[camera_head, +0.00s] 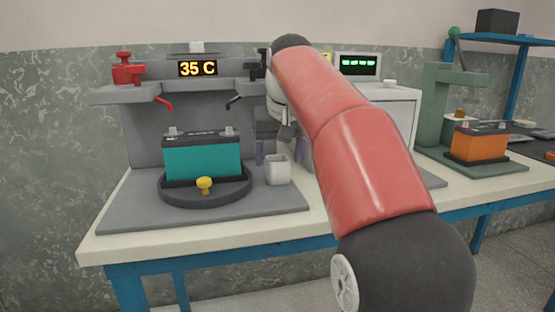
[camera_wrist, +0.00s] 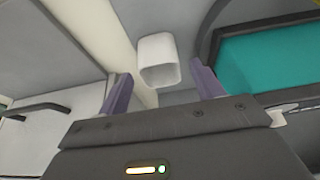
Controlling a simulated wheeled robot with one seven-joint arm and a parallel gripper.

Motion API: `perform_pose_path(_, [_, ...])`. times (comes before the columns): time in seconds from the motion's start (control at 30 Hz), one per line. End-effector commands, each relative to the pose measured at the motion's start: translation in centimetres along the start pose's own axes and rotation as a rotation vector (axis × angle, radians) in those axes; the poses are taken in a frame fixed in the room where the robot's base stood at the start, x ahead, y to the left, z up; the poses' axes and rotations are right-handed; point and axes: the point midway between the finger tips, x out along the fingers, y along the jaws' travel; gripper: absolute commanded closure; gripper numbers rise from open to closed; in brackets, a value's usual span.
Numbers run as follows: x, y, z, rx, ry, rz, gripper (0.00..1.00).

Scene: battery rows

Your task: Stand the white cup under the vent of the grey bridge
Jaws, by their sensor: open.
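The white cup (camera_head: 278,171) stands upright on the grey base plate (camera_head: 135,205), right of the teal battery. My gripper (camera_head: 276,153) is open beside the cup, its purple fingers spread to either side in the head view. In the wrist view the cup (camera_wrist: 158,52) shows in the gap ahead of the fingers (camera_wrist: 161,85); I cannot tell whether the tips touch it. The grey bridge (camera_head: 215,91) spans above the battery, with a 35 C display. I cannot make out its vent; my arm hides its right part.
The teal battery (camera_head: 203,159) sits on a dark round turntable (camera_head: 172,194) with a yellow knob (camera_head: 204,184), close left of the cup. A red clamp (camera_head: 126,70) is on the bridge. A white cabinet (camera_head: 400,112) and an orange battery (camera_head: 479,143) are at right.

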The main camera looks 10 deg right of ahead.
Motion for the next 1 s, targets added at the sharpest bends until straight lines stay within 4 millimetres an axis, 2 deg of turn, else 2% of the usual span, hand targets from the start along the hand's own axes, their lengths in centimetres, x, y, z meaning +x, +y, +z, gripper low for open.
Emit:
perform_pose_path(0.03, [-0.5,0.0,1.4,0.000,0.002,-0.001,0.34])
perform_pose_path(0.2, [-2.0,0.0,5.3,-0.001,0.003,-0.001,0.34])
perform_pose_path(0.43, [-3.7,0.0,9.4,0.000,0.002,-0.001,0.34])
perform_pose_path(0.63, [-4.4,0.0,10.9,0.000,0.001,0.000,0.34])
perform_pose_path(1.0, [-4.5,0.0,11.1,0.000,0.000,0.000,0.34])
